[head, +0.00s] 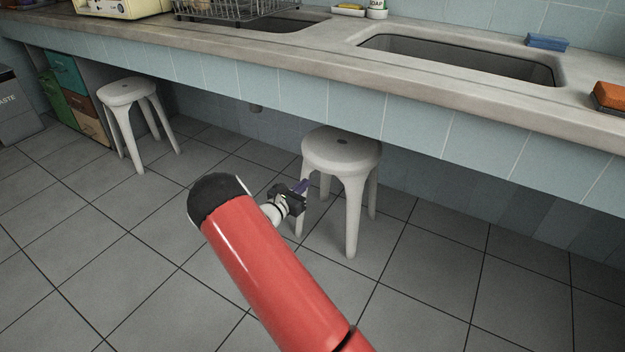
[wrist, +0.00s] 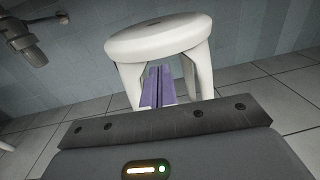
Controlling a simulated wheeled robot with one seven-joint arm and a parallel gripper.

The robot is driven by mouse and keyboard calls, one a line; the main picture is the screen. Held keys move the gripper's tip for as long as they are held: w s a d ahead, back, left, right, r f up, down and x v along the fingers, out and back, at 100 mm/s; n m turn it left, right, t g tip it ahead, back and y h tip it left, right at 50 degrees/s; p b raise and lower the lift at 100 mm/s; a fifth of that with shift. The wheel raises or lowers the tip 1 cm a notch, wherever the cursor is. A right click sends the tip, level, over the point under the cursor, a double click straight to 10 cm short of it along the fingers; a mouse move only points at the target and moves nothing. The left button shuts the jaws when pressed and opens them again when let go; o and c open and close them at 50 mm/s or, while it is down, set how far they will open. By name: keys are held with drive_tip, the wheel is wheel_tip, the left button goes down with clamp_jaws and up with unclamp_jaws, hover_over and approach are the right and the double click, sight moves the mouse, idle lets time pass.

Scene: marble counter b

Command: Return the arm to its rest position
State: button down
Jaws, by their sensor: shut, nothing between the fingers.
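My gripper (head: 303,186) is at the end of my red arm, low in front of the counter and just left of a white stool in the head view. Its purple fingers are together, with nothing between them. In the wrist view the shut gripper (wrist: 158,86) points toward the white stool, its fingers overlapping the view of the stool's legs. I cannot tell whether they touch the stool.
The near white stool (head: 342,152) stands under the counter edge; it also shows in the wrist view (wrist: 160,37). Another stool (head: 127,93) stands left. The counter (head: 300,55) has sinks, a dish rack (head: 235,10) and sponges. Open tiled floor lies at left and right.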

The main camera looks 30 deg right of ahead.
drive_tip(key=v, duration=0.6)
drive_tip(key=s+d+r+m+g+y, duration=0.3)
drive_tip(key=s+r+m+g+y, duration=0.35)
drive_tip(key=s+r+m, duration=0.85)
drive_tip(key=s+a+r+m+t+y, duration=0.1)
drive_tip(key=s+a+r+m+y, duration=0.2)
drive_tip(key=s, duration=0.4)
drive_tip(key=s+a+r+m+t+y, duration=0.1)
drive_tip(key=s+a+r+m+y, duration=0.2)
drive_tip(key=s+a, duration=0.3)
drive_tip(key=s+a+r+m+t+y+p, duration=0.1)
drive_tip(key=s+a+r+m+y, duration=0.1)
drive_tip(key=s+a, duration=0.3)
drive_tip(key=s+r+y, duration=0.1)
drive_tip(key=s, duration=0.3)
drive_tip(key=shift+r+m, duration=0.35)
drive_tip(key=shift+m, duration=0.05)
drive_tip(key=shift+a, duration=0.15)
